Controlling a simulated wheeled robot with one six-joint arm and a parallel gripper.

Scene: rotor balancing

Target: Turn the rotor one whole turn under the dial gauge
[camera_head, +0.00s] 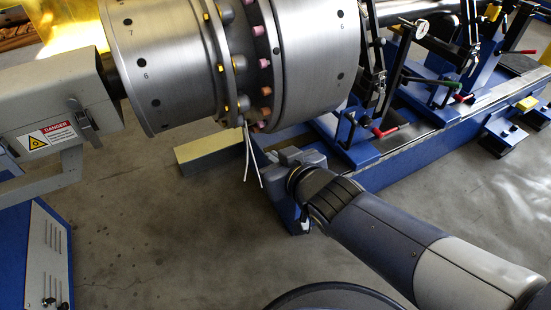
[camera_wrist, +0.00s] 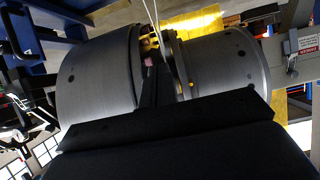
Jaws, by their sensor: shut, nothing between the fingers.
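The rotor is a large grey metal body; its right drum (camera_head: 318,55) and left drum (camera_head: 170,65) flank a bolted flange (camera_head: 228,60) with yellow marks and pink-tipped studs. Both drums carry stamped holes and numbers such as 6. The dial gauge (camera_head: 421,29), a small white round face, stands at the upper right; I cannot read it. My gripper (camera_wrist: 151,75) is shut and empty, its dark fingers pointing at the gap between drums. In the head view its body shows below the flange; the fingertips are hard to make out, and I cannot tell whether they touch.
A blue stand (camera_head: 400,150) with clamps and red-handled levers lies right. A grey housing (camera_head: 55,105) with a danger label is at left. Bare concrete floor (camera_head: 180,230) is open in front.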

